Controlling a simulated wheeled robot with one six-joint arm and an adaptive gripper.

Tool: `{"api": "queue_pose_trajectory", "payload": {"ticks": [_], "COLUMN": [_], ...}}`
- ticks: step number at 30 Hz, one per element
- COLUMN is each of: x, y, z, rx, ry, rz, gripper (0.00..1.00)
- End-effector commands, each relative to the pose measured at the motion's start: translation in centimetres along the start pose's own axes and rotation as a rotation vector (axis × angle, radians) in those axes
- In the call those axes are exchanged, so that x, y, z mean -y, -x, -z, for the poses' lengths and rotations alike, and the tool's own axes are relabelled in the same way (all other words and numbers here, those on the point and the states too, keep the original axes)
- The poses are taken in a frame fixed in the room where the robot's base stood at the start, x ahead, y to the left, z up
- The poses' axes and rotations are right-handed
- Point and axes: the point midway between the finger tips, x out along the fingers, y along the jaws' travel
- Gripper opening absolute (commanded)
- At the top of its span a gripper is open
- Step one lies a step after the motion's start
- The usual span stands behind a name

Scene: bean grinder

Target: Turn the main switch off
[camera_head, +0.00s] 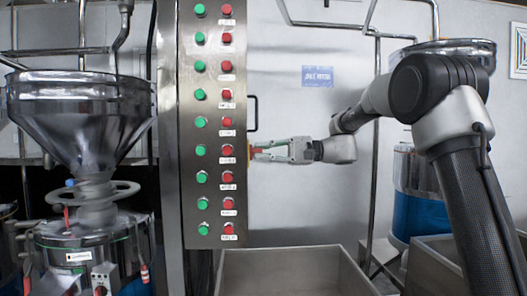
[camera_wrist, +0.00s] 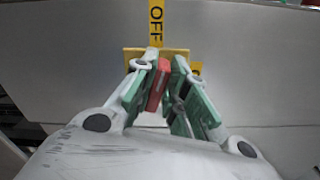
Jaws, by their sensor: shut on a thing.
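The main switch has a red handle (camera_wrist: 158,86) on a yellow plate (camera_wrist: 131,55), fixed to a grey metal panel. A yellow label reading OFF (camera_wrist: 156,22) stands above the plate in the wrist view. A second yellow label (camera_wrist: 197,68) is mostly hidden behind a finger. My gripper (camera_wrist: 165,88) is shut on the red handle, with its green-padded fingers on either side. The handle leans slightly in the wrist view; its exact turn is hard to tell. In the head view my gripper (camera_head: 256,152) meets the right side of the button cabinet.
The cabinet front (camera_head: 214,120) carries columns of green and red buttons. A black pull handle (camera_head: 253,113) is above my gripper. A steel bin (camera_head: 292,254) stands below it. A hopper grinder (camera_head: 82,100) is on the left and a blue drum (camera_head: 418,215) on the right.

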Motion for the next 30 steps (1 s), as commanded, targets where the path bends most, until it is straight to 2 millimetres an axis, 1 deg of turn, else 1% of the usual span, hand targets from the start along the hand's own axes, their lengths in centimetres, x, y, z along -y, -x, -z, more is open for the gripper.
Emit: {"api": "queue_pose_trajectory", "payload": {"ticks": [6, 12, 19, 30], "x": [-0.36, -0.54, -0.64, -0.67], "y": [0.03, 0.03, 0.03, 0.03], "z": [0.04, 0.07, 0.10, 0.10], "rx": [0.000, 0.000, 0.000, 0.000], "ry": [0.145, 0.232, 0.278, 0.284], "rz": [-0.001, -0.001, -0.001, -0.002], "gripper": [0.00, 0.00, 0.00, 0.00]}}
